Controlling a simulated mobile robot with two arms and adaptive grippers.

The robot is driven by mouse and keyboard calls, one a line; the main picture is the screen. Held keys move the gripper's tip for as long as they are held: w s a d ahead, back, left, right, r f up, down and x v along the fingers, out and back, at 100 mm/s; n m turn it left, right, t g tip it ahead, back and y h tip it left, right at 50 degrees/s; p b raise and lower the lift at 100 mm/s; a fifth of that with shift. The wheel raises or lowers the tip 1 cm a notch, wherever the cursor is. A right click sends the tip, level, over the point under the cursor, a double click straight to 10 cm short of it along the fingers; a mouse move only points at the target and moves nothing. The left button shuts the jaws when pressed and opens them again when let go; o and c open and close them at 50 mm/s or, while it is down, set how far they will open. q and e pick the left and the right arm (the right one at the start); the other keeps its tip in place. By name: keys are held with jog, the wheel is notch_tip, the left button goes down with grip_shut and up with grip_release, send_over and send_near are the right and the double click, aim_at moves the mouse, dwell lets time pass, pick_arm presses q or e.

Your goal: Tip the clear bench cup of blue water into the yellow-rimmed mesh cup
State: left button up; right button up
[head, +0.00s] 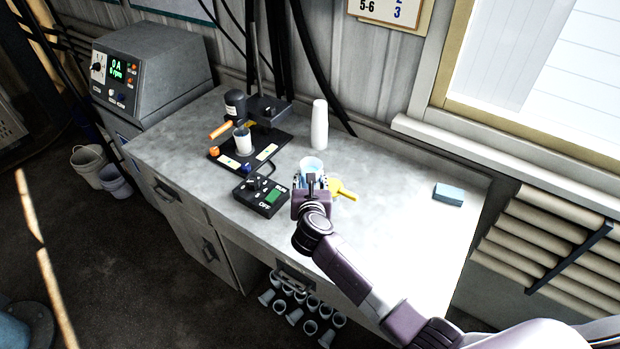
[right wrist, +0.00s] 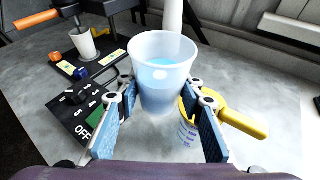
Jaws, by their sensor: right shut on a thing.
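The clear bench cup (right wrist: 160,72) holds blue water and stands about upright between the fingers of my right gripper (right wrist: 160,90). In the head view the same cup (head: 312,165) shows just beyond my right gripper (head: 310,182), which is shut on it. The yellow-rimmed mesh cup (right wrist: 187,132) is close on the right of the clear cup, with its yellow handle pointing right. The clear cup and my right finger hide part of its rim and opening. In the head view mostly its yellow handle (head: 342,191) shows. My left gripper is in neither view.
A black control box (head: 261,196) marked OFF sits left of the cup. Behind it a stand on a black base (head: 228,158) carries a white cup (head: 242,141). A tall white cup stack (head: 319,125) stands behind. The bench (head: 400,215) is clear on the right, except a blue block (head: 448,194).

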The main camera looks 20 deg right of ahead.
aim_at(316, 162)
jog(key=shift+f+m+y+b, duration=0.4)
jog(key=shift+m+b, duration=0.35)
jog(key=shift+b, duration=0.4)
jog(key=shift+f+m+y+b, duration=0.15)
jog(key=shift+m+y+b, duration=0.35)
jog(key=shift+m+b, duration=0.45)
jog(key=shift+a+r+m+t+y+b, duration=0.1)
jog(key=shift+r+m+t+y+b, duration=0.3)
jog(key=shift+m+b, duration=0.4)
jog(key=shift+a+r+m+t+y+b, duration=0.15)
jog(key=shift+m+y+b, duration=0.35)
jog(key=shift+b, duration=0.5)
jog(key=shift+d+r+m+t+y+b, duration=0.1)
jog(key=shift+r+m+t+y+b, duration=0.55)
jog(key=shift+m+b, duration=0.8)
jog(key=shift+r, duration=0.35)
jog(key=shift+d+r+m+y, duration=0.2)
jog(key=shift+r+m+y, duration=0.15)
jog(key=shift+r+m, duration=0.6)
jog(key=shift+s+d+r+m+t+y, duration=0.1)
jog(key=shift+d+r+m+t, duration=0.2)
jog(key=shift+m, duration=0.5)
jog(key=shift+s+d+r+m+t+y, duration=0.15)
jog(key=shift+r+m+t, duration=0.3)
jog(key=shift+m, duration=0.35)
jog(key=shift+w+d+r+m+t+y, duration=0.1)
jog(key=shift+d+r+m+t, duration=0.2)
jog(key=shift+m, duration=0.5)
jog(key=shift+r, duration=0.1)
jog(key=shift+s+a, duration=0.1)
